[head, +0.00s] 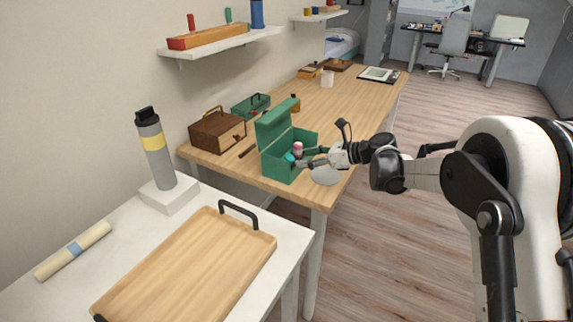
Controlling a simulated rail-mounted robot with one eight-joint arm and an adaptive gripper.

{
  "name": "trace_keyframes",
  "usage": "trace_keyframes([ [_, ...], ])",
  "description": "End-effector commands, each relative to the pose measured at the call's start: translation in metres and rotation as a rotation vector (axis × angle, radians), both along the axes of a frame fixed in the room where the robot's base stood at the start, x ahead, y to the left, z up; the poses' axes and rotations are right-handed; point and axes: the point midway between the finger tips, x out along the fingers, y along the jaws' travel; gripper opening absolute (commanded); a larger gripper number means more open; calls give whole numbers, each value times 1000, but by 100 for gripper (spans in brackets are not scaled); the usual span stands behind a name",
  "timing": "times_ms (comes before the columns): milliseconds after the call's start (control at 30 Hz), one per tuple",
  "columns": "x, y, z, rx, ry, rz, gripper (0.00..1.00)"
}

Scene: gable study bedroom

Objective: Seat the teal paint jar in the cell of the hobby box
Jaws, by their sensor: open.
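The green hobby box (279,170) stands near the front end of the long wooden table with its lid (276,119) raised. A small teal paint jar (289,157) shows inside the box, low in its opening; I cannot tell whether it sits fully in a cell. A jar with a pink and white look (298,147) stands beside it in the box. My gripper (303,157) reaches in from the right over the box's side wall. Its fingers are open, with tips close to the teal jar; whether they touch it is too small to tell.
A pale round disc (325,175) lies right of the box under my gripper. A brown wooden case (217,132) and a smaller green case (251,106) stand behind to the left. A wooden tray (190,270) lies on the white table in front. The table's middle is mostly clear.

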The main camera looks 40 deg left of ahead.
Motion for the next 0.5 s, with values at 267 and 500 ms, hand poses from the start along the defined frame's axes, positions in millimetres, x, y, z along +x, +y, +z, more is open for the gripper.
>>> trace_keyframes([
  [267,-5,21,-10,0,-1,0,50],
  [500,-8,47,-24,0,0,2,50],
])
